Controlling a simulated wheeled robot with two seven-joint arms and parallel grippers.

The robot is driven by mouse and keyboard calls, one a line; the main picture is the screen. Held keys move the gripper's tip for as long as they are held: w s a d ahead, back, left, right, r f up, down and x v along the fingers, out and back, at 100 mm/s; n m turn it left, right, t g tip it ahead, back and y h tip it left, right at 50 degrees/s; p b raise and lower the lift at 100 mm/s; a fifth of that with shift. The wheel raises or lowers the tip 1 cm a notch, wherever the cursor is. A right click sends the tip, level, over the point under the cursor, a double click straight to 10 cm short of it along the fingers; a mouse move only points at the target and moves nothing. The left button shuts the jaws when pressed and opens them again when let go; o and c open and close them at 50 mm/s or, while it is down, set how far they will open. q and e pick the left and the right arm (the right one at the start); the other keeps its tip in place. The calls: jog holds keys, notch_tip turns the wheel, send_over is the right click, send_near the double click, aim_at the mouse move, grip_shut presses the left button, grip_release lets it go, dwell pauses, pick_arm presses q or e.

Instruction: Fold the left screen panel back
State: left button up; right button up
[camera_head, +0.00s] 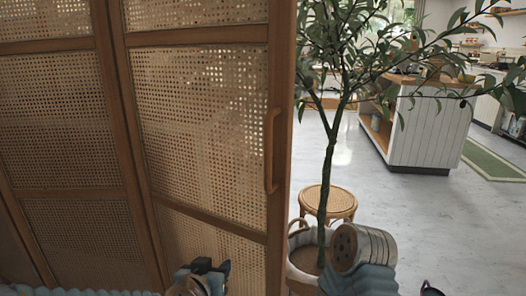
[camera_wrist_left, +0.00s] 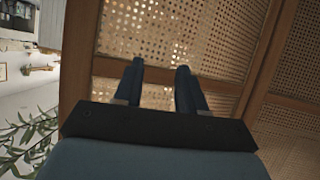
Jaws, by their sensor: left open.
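A folding screen of woven cane in brown wood frames fills the left half of the head view. Its nearer panel (camera_head: 200,110) has an upright wooden handle (camera_head: 272,150) near the right edge. Another panel (camera_head: 60,100) joins it on the left at an angle. My left gripper (camera_head: 203,267) is low in front of the nearer panel, below and left of the handle. In the left wrist view its two blue fingers (camera_wrist_left: 157,72) are apart with nothing between them, pointing at the cane and a wooden rail (camera_wrist_left: 220,86). Whether they touch the panel I cannot tell. The handle is not seen there.
Right of the screen stands a potted tree (camera_head: 328,170) in a white basket (camera_head: 300,262), with a round cane stool (camera_head: 328,200) behind it. A white kitchen island (camera_head: 425,130) and green rug (camera_head: 492,160) are farther back. Pale floor (camera_head: 445,225) is open at the right.

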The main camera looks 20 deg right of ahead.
pick_arm(q)
jog(key=s+d+r+m+t+h, duration=0.1)
jog(key=s+d+r, duration=0.15)
jog(key=r, duration=0.65)
jog(key=s+d+r+m+t+h, duration=0.15)
jog(key=s+r, duration=0.25)
jog(key=r, duration=0.5)
jog(key=h, duration=0.2)
send_near(267, 159)
jog(key=shift+t, duration=0.45)
jog(key=x, duration=1.1)
jog(key=shift+s+d+f, duration=0.1)
jog(key=shift+f, duration=0.25)
grip_shut()
jog(key=shift+b, duration=0.3)
